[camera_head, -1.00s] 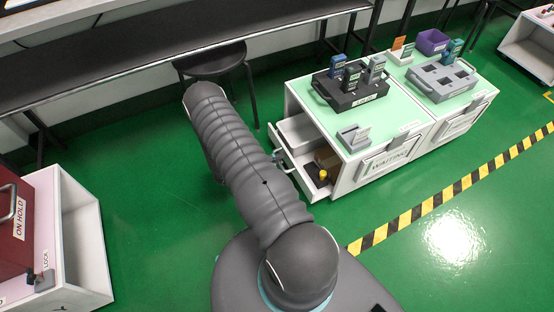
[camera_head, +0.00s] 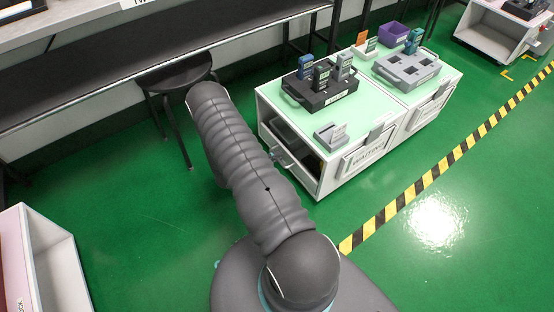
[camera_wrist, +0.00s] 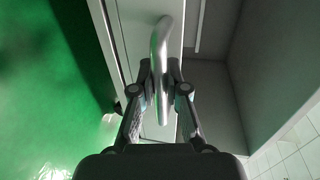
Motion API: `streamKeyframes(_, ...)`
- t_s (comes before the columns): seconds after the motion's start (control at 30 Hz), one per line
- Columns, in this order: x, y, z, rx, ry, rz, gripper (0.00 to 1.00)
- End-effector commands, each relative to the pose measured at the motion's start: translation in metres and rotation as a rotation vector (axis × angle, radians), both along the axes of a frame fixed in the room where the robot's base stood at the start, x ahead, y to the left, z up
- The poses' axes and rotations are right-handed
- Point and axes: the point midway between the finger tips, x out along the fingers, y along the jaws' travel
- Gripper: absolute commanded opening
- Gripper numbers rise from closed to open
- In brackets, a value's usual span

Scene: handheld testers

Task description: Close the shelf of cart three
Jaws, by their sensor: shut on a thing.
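A white cart with a pale green top (camera_head: 300,118) and a "WAITING" plate (camera_head: 367,157) stands right of my arm in the head view. Its shelf (camera_head: 297,166) is at the left end and sits mostly inside the cart. No cart number is readable. In the wrist view, the curved metal shelf handle (camera_wrist: 162,38) runs between the fingertips of my gripper (camera_wrist: 160,76), which is shut on it. The white shelf front (camera_wrist: 134,30) is behind the handle.
A black tester rack (camera_head: 320,92) and a grey holder (camera_head: 331,135) stand on the cart top. A second cart top with a grey tray (camera_head: 407,68) adjoins it. A black stool (camera_head: 174,75) stands behind my arm.

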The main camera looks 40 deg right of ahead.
Motion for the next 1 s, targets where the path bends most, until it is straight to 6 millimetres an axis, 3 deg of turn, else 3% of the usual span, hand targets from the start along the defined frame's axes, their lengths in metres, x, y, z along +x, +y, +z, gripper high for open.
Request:
streamKeyframes(0.2,0.001,-0.005,0.001,0.0,-0.006,-0.004,0.0)
streamKeyframes(0.23,0.001,-0.006,0.001,0.0,-0.006,-0.005,0.2)
streamKeyframes(0.3,0.001,-0.006,0.001,0.0,-0.006,-0.005,0.38)
streamKeyframes(0.33,0.001,-0.005,0.001,0.0,-0.005,-0.005,0.39)
streamKeyframes(0.73,0.003,0.005,0.002,0.0,-0.004,0.001,0.39)
streamKeyframes(1.0,0.007,0.051,0.012,0.0,-0.005,0.003,0.39)
